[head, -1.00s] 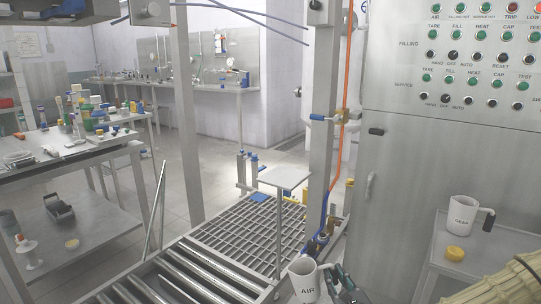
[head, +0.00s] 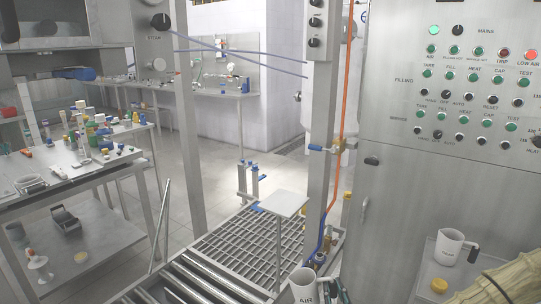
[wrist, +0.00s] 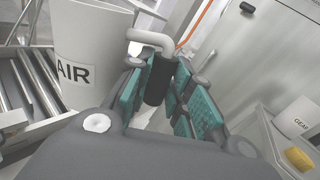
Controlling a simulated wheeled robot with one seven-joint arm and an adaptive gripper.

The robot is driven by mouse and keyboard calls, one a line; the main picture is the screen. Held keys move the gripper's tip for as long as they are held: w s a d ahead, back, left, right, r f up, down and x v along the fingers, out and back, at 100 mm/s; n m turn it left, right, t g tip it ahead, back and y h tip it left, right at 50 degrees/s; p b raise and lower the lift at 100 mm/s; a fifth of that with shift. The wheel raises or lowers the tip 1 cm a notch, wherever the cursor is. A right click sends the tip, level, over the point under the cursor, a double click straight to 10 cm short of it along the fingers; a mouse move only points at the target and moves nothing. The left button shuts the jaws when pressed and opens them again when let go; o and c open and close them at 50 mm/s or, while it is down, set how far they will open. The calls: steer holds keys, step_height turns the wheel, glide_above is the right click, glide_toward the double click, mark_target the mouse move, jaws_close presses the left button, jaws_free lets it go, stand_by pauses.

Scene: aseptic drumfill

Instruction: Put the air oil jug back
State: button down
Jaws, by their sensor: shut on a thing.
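The air oil jug is a white jug (head: 303,287) marked AIR, at the bottom edge of the head view, its lower part cut off. In the wrist view the jug (wrist: 88,42) hangs to the left of my gripper (wrist: 168,88). The teal finger pads are on either side of the black grip of its handle. My gripper (head: 333,292) shows only partly in the head view. The jug is off the floor; its base is hidden.
A small square stand (head: 284,204) rises from the grating ahead, its top empty. Rollers (head: 185,285) lie to the left. A steel cabinet (head: 400,200) stands right. A GEAR jug (head: 449,247) and a yellow cap (head: 439,285) sit on a side table.

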mark_target(334, 283)
steer(key=shift+s+r+m+h+p, duration=0.15)
steer(key=shift+s+r+h+p, duration=0.1)
steer(key=shift+r+p, duration=0.65)
steer(key=shift+s+r+m+h+p, duration=0.2)
steer(key=shift+r+p, duration=0.4)
steer(key=shift+p, duration=0.45)
